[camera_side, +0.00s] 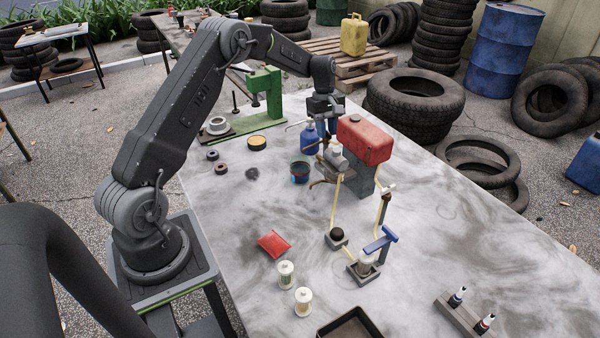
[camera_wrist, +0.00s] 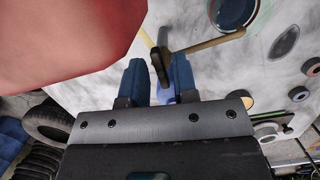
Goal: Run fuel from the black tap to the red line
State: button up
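My gripper (camera_side: 327,134) points down with two blue fingers, just left of the red tank (camera_side: 364,140) and above a grey valve-like part (camera_side: 334,157). In the wrist view its fingers (camera_wrist: 158,72) stand apart, with a dark lever (camera_wrist: 158,66) seen between them; whether they touch it is unclear. Pale yellow hose (camera_side: 335,203) runs from the grey part toward a dark knob (camera_side: 337,234). A blue-handled fitting (camera_side: 380,242) stands beside it. At lower right, a block holds a black-marked nozzle (camera_side: 457,297) and a red-marked nozzle (camera_side: 485,323).
A red packet (camera_side: 273,243), two pale spools (camera_side: 286,274) (camera_side: 303,301) and a dark tray (camera_side: 350,326) lie nearer.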

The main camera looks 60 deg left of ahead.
jog(key=shift+r, duration=3.45)
jog(key=s+d+r+m+t+y, duration=0.2)
jog(key=s+d+r+m, duration=0.5)
jog(key=s+d+r, duration=0.5)
jog(key=s+d+m+t, duration=0.1)
jog(key=s+d+m, duration=0.2)
jog(key=s, duration=0.3)
jog(key=s+d+m+t, duration=0.1)
jog(key=s+d+m, duration=0.2)
jog(key=s, duration=0.3)
jog(key=s+d+m+t, duration=0.1)
jog(key=s+d+m, duration=0.2)
jog(key=s, duration=0.3)
jog(key=shift+s+d+f+m+t, duration=0.1)
jog(key=shift+s+d+m+t, duration=0.3)
jog(key=shift+d, duration=0.3)
